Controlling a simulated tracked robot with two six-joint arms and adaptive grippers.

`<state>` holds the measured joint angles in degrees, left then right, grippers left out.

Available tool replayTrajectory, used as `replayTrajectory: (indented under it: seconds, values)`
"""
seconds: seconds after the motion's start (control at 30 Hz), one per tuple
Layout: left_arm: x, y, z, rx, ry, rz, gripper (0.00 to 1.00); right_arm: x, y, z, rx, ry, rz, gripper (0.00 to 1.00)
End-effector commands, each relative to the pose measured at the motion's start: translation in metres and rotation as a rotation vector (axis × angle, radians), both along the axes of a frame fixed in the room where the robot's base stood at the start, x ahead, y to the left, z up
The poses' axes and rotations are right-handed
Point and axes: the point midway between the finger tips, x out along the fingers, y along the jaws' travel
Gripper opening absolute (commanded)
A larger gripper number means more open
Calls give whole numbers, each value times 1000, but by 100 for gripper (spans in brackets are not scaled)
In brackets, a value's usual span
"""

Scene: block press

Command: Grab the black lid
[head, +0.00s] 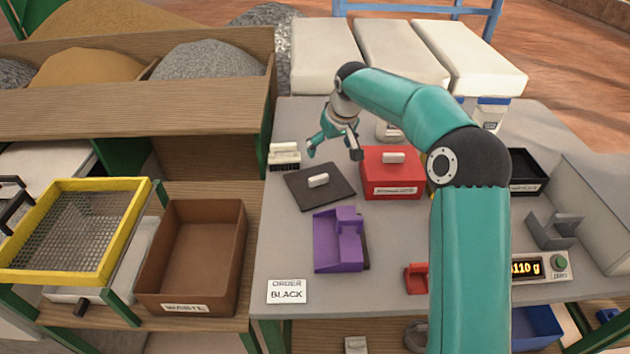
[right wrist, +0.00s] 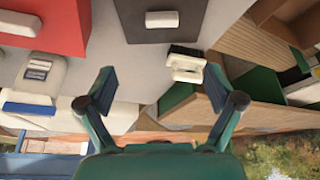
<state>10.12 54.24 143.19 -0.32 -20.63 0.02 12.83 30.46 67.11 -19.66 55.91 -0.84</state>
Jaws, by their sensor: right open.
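The black lid (head: 300,188) is a dark flat square plate with a white handle (head: 318,180), lying on the grey table left of the red box. In the right wrist view the dark lid (right wrist: 140,30) shows at the top with its white handle (right wrist: 162,19). My right gripper (head: 333,150) is open and empty, above the table at the lid's far side. Its spread fingers (right wrist: 160,82) show apart from the handle in the right wrist view. Whether anything is under the lid is hidden. My left gripper is not in view.
A red box (head: 378,182) with a white handle stands right of the lid. A small brush (head: 284,155) lies behind it, a purple scoop (head: 330,245) in front. An order card (head: 287,291) reads BLACK. A brown waste bin (head: 192,290) stands left. My right arm hides part of the table.

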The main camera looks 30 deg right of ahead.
Motion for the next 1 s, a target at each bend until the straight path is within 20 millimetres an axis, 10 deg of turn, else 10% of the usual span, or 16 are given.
replayTrajectory:
  seconds: [0.4, 1.0]
  values:
    - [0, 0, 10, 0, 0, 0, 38, 28, -9, -79, 2, 5, -8, 92]
    - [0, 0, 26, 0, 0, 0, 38, 48, -6, -136, 1, 4, -9, 92]
